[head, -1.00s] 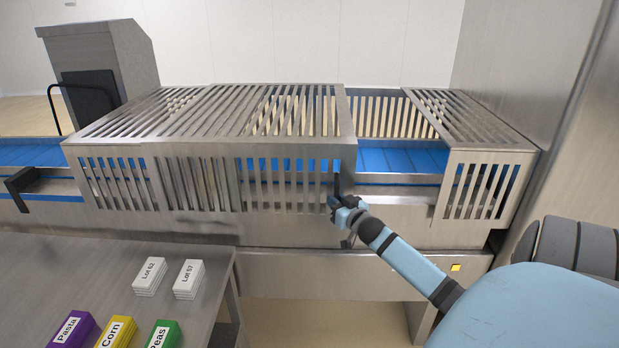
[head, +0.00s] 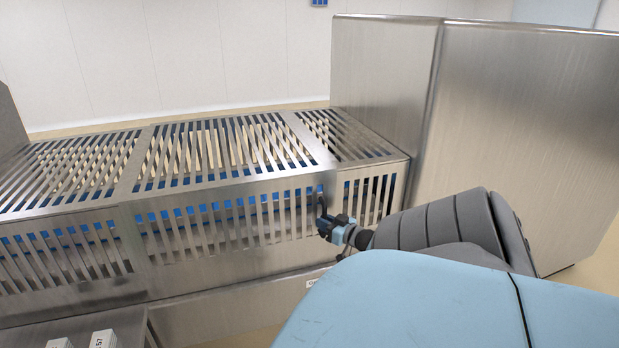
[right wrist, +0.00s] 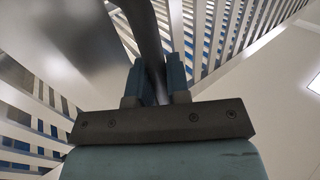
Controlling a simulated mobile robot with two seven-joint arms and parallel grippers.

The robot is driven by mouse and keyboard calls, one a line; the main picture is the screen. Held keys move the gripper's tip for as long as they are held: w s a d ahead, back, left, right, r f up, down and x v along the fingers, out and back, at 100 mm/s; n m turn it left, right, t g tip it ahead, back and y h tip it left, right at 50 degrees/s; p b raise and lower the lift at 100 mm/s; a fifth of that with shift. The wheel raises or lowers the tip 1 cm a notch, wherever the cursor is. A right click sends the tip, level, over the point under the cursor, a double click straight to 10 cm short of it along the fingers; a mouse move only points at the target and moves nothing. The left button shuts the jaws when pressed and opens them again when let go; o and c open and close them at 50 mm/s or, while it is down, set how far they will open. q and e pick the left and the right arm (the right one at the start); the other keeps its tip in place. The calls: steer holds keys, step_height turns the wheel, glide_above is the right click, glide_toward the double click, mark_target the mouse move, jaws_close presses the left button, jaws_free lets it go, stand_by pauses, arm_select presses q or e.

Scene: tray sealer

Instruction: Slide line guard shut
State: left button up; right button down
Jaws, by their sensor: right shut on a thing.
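The slatted metal line guard (head: 222,190) spans the middle of the head view over the blue conveyor. Its right end meets the fixed slatted section (head: 375,195) at the right, and no open gap shows between them. My right gripper (head: 327,222) is at the guard's front right corner, shut on its dark upright handle (head: 322,203). In the right wrist view the handle (right wrist: 148,40) runs up from between the two fingers (right wrist: 155,85). My left gripper is not in view.
A large steel housing (head: 530,120) stands at the right, behind my right arm. Another slatted section (head: 65,175) covers the line at the left. White lot stacks (head: 103,340) sit on a steel table at the bottom left.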

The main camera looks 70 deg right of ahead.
steer(key=shift+s+d, duration=0.25)
steer(key=shift+s, duration=0.05)
steer(key=c, duration=1.2)
jaws_free()
steer(key=shift+s+d, duration=0.1)
steer(key=shift+o, duration=0.5)
steer(key=shift+s, duration=0.1)
steer(key=b+v, duration=0.1)
steer(key=v, duration=1.3)
